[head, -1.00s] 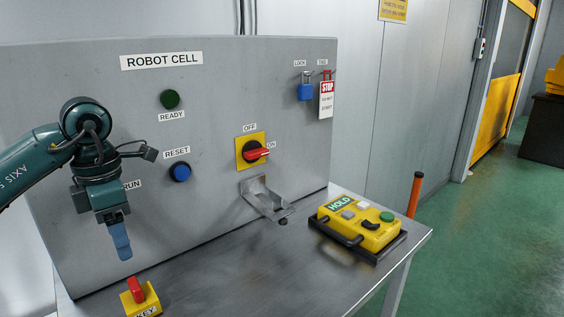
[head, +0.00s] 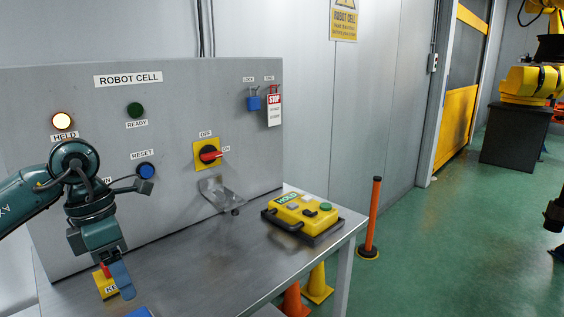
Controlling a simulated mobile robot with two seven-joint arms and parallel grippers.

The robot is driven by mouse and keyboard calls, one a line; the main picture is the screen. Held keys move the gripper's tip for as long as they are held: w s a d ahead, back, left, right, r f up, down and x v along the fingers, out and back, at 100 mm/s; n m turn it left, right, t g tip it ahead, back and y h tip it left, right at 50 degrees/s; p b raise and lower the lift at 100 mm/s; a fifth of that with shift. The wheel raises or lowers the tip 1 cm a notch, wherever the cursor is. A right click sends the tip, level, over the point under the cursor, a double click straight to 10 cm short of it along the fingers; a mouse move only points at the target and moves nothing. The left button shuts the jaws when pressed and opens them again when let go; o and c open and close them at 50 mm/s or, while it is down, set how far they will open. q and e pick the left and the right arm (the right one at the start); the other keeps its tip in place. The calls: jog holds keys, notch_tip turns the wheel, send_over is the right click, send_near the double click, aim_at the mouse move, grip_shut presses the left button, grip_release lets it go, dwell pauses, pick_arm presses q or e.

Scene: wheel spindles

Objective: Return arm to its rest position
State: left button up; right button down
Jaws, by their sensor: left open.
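My left arm, dark teal, comes in from the left in the head view. My left gripper (head: 122,280) points down over the left part of the steel table (head: 215,262), in front of the grey ROBOT CELL panel (head: 70,85). Its blue fingers are seen nearly edge-on, with nothing visible held between them. They partly cover a yellow key box (head: 106,288) with a red top. My right gripper does not show.
The panel carries a lit HELD lamp (head: 62,121), a red-handled switch (head: 208,154) and an empty-looking metal bracket (head: 222,197). A yellow HOLD pendant (head: 305,208) lies on the table's right. Cones (head: 317,283) and an orange post (head: 371,220) stand on the floor.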

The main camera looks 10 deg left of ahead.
pick_arm(q)
jog(key=s+d+f+n+t+h+p, duration=0.2)
jog(key=d+n+h, duration=0.5)
jog(key=d+h, duration=1.5)
notch_tip(320, 180, down, 11)
jog(key=w+a+n+t+y, duration=0.25)
jog(key=n+t+y, duration=1.2)
jog(key=n, duration=1.05)
jog(key=s+a+f+n+g+y, duration=0.1)
jog(key=s+f+n+g+y, duration=0.1)
jog(key=s+f, duration=0.4)
jog(key=s+a+f+n+g+y, duration=0.2)
jog(key=s+f+n, duration=0.4)
jog(key=f, duration=0.5)
jog(key=shift+a+f+n+g+y, duration=0.15)
jog(key=shift+a+n+g+y, duration=0.15)
jog(key=shift+n+g+y, duration=0.6)
